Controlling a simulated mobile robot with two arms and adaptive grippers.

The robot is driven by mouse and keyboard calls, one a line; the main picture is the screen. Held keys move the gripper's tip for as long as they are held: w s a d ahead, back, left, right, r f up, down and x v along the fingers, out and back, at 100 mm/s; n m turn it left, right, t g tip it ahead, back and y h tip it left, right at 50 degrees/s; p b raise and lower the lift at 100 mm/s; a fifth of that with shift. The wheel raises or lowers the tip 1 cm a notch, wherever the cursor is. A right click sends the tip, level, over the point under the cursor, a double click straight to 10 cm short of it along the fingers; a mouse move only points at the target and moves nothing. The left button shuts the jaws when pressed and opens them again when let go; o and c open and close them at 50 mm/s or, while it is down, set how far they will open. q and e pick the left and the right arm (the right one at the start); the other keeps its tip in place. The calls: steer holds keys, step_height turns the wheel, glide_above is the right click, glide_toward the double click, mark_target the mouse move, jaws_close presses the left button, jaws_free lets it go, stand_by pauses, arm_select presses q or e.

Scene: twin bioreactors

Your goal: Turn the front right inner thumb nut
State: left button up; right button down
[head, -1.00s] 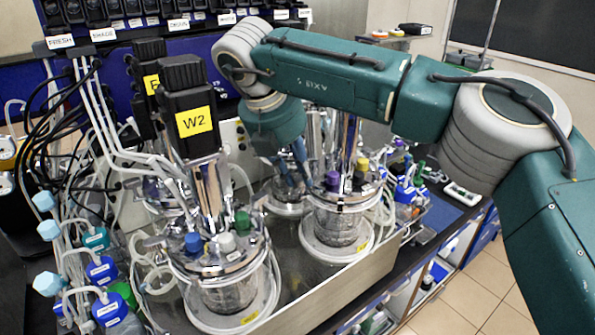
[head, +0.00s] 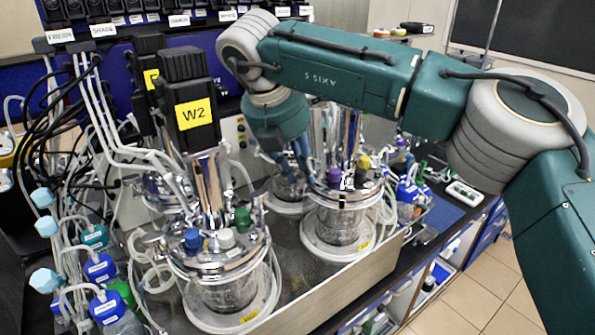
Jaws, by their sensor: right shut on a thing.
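The front right bioreactor vessel (head: 337,226) stands right of centre, a glass jar under a shiny metal lid with purple, yellow and dark blue caps. My right gripper (head: 303,172) points down at the left side of this lid, with its blue-grey fingers close together. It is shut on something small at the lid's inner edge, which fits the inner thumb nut. The nut is hidden by the fingers and too small to make out. My left gripper is not in view.
The front left vessel (head: 226,289) stands nearer, with the tall W2 motor (head: 188,90) above it. Tubes and blue-capped bottles (head: 101,267) crowd the left. More bottles stand right of the right vessel. A metal tray wall (head: 345,283) runs along the front.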

steer(key=n+b, duration=0.1)
steer(key=b, duration=0.1)
steer(key=n+y+b, duration=0.1)
steer(key=n+b, duration=0.1)
steer(key=f+n+b, duration=0.1)
steer(key=b, duration=0.1)
steer(key=shift+s+d+n+t+y, duration=0.3)
steer(key=shift+s+d+n, duration=0.05)
steer(key=shift+n, duration=0.05)
steer(key=shift+n+b, duration=0.4)
steer(key=shift+n, duration=0.1)
steer(key=shift+d+n+y+b, duration=0.15)
steer(key=shift+n+y+b, duration=0.4)
steer(key=shift+n, duration=0.35)
steer(key=shift+r+n+y, duration=0.15)
steer(key=shift+n+y, duration=0.2)
steer(key=shift+n, duration=0.45)
steer(key=shift+d+r+n+y, duration=0.15)
steer(key=shift+n+y, duration=0.15)
steer(key=shift+n, duration=0.5)
steer(key=shift+d+n+y, duration=0.1)
steer(key=shift+n+y, duration=0.2)
steer(key=shift+n, duration=0.5)
steer(key=shift+w+r+n, duration=0.1)
steer(key=shift+n, duration=0.2)
